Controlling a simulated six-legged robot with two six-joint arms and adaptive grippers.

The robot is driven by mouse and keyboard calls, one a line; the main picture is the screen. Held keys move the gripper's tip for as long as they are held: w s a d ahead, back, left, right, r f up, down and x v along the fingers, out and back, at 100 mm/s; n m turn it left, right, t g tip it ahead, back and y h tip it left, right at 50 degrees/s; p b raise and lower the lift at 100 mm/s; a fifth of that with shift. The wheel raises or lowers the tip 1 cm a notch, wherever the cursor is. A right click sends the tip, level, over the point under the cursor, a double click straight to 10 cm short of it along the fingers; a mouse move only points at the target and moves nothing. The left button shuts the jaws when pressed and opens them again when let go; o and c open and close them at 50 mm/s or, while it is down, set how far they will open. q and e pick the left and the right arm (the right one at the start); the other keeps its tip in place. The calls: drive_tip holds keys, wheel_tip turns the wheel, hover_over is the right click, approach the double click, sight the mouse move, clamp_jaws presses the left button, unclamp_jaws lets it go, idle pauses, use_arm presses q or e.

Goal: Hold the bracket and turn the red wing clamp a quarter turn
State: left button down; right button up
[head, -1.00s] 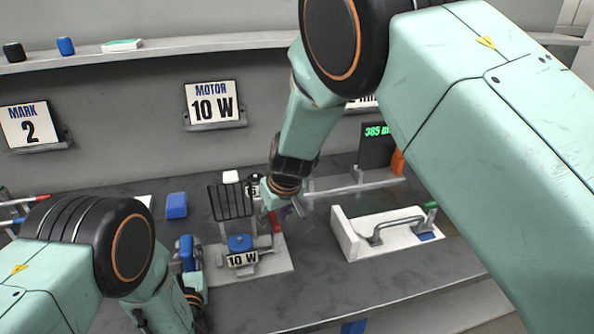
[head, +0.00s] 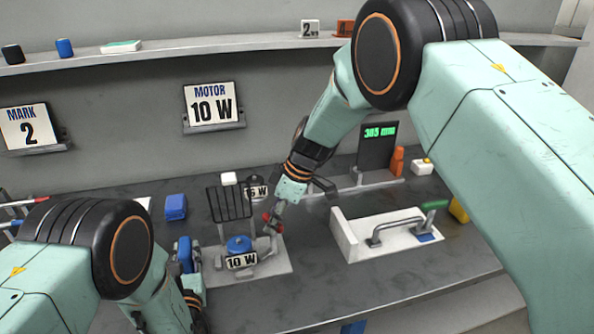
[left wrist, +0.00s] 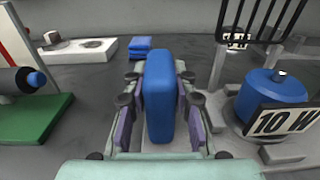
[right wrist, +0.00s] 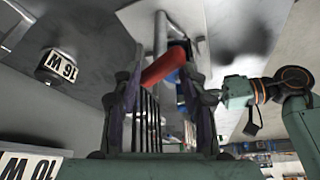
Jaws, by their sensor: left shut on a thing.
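The bracket is a pale base plate (head: 280,266) carrying a blue motor (head: 238,244) with a "10 W" label and a black wire guard (head: 230,204). A blue upright block (left wrist: 160,95) stands at its left side. My left gripper (head: 192,258) is shut on this block, a finger on each side in the left wrist view. The red wing clamp (head: 272,222) is at the bracket's right side. My right gripper (head: 274,214) is at it from above. In the right wrist view the red wing (right wrist: 163,66) lies slanted between the spread fingers; firm contact is not clear.
A blue block (head: 175,207) and a "16 W" motor (head: 256,190) sit near the bracket. The front right counter is clear.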

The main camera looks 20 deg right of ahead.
drive_tip(key=n+g, duration=0.1)
drive_tip(key=n, duration=0.2)
drive_tip(key=shift+w+n, duration=0.15)
drive_tip(key=shift+n, duration=0.25)
drive_tip(key=shift+r+n+g, duration=0.1)
drive_tip(key=shift+n+g, duration=0.3)
drive_tip(key=shift+n, duration=0.1)
drive_tip(key=d+r+m, duration=0.5)
drive_tip(key=r+m, duration=0.5)
drive_tip(key=m, duration=0.4)
drive_tip(key=shift+r, duration=0.4)
drive_tip(key=shift+d, duration=0.1)
